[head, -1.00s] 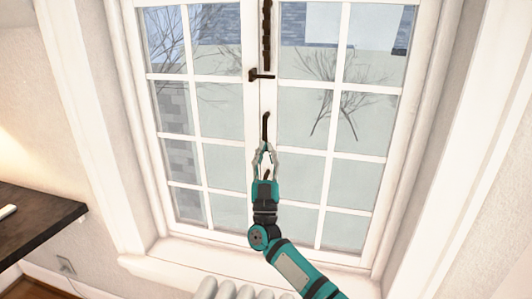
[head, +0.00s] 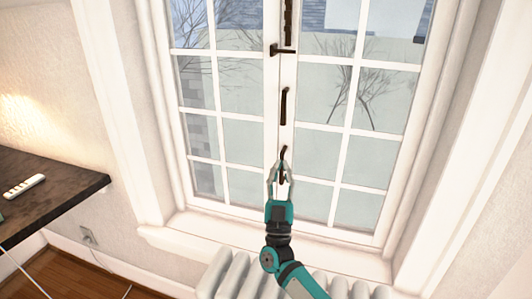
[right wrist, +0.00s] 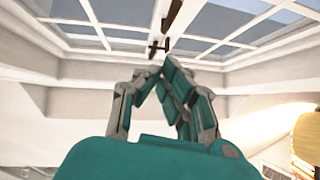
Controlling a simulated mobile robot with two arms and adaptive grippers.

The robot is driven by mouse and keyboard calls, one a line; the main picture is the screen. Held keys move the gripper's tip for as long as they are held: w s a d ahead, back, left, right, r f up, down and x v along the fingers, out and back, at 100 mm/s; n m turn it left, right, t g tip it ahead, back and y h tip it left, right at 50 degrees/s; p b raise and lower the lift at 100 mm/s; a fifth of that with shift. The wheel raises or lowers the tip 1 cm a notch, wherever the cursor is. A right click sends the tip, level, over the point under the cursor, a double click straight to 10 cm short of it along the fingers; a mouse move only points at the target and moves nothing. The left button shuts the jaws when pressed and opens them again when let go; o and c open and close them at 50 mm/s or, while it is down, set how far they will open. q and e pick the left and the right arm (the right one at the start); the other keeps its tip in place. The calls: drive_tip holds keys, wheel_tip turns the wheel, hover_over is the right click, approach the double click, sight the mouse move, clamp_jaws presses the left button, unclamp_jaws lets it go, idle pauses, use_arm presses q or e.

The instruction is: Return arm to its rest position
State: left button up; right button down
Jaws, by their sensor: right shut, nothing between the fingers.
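My right gripper (head: 282,163) is in the lower middle of the head view, fingers pointing up towards the window. Its fingertips come together with nothing held between them. In the right wrist view the two fingers (right wrist: 152,70) also lean together at the tips, in front of the ceiling and window area. The teal and black right arm (head: 284,262) comes up from the bottom of the head view. My left gripper is not in view.
The white-framed window (head: 230,212) has a dark latch (head: 283,50) and a dark handle (head: 284,105) on its middle post. Another dark fitting (head: 284,152) shows at the fingertips; contact is unclear. A white radiator (head: 232,275) stands below. A dark table (head: 70,195) is at left.

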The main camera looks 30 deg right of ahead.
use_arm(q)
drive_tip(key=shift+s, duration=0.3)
